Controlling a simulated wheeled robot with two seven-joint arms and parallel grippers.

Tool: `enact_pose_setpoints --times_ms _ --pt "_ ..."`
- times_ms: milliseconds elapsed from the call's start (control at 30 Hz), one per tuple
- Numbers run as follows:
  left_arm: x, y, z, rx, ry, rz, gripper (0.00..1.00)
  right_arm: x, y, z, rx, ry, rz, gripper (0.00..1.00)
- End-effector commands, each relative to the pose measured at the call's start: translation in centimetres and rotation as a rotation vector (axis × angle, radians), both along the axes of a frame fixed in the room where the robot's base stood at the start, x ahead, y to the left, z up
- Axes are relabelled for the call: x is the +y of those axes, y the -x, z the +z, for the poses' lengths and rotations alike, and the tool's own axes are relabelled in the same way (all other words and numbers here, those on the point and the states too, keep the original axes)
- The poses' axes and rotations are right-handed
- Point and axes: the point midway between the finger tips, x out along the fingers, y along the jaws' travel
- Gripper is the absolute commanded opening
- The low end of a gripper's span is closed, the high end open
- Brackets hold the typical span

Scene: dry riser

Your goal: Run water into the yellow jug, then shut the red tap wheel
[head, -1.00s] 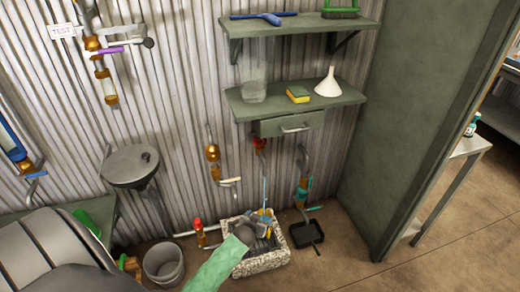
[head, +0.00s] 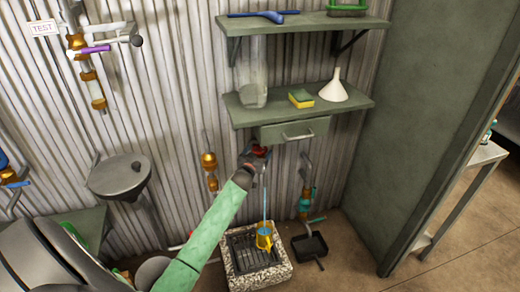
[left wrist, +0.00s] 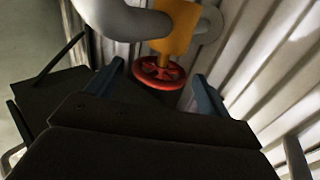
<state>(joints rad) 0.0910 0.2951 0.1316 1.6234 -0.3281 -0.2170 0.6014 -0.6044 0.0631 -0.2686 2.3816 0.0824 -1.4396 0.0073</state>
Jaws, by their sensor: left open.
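The yellow jug (head: 264,238) stands upright on the grate of the speckled stone basin (head: 284,272). A thin blue stream of water (head: 265,205) falls from above into it. The red tap wheel (head: 259,150) is on the wall just under the drawer, partly covered by my left gripper (head: 254,160). In the left wrist view the red wheel (left wrist: 159,73) sits below a brass body, between and beyond the two open fingers. I cannot tell whether a finger touches it. My right gripper is in neither view.
A shelf with a drawer (head: 292,132) hangs just above the wheel, bearing a sponge (head: 301,98) and a white funnel (head: 333,91). Other pipes with valves stand left (head: 209,165) and right (head: 304,200). A black tray (head: 310,246) is right of the basin.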

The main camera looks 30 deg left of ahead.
Motion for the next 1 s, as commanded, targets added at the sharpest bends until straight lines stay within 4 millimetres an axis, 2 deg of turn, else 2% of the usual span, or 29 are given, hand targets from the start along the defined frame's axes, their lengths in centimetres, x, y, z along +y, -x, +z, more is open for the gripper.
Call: enact_pose_setpoints --times_ms 233,600,833,1000 --pt "0.5 -2.2 0.0 0.000 -0.001 0.000 0.81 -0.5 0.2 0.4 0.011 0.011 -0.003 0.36" --pt "0.6 -2.5 -0.1 0.000 -0.001 0.000 0.81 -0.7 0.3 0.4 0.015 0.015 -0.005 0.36" --pt "0.6 -2.5 -0.1 0.000 -0.001 0.000 0.36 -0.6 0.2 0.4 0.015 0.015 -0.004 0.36" --pt "0.6 -2.5 0.0 0.001 -0.002 -0.003 0.36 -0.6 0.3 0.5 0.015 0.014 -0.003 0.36"
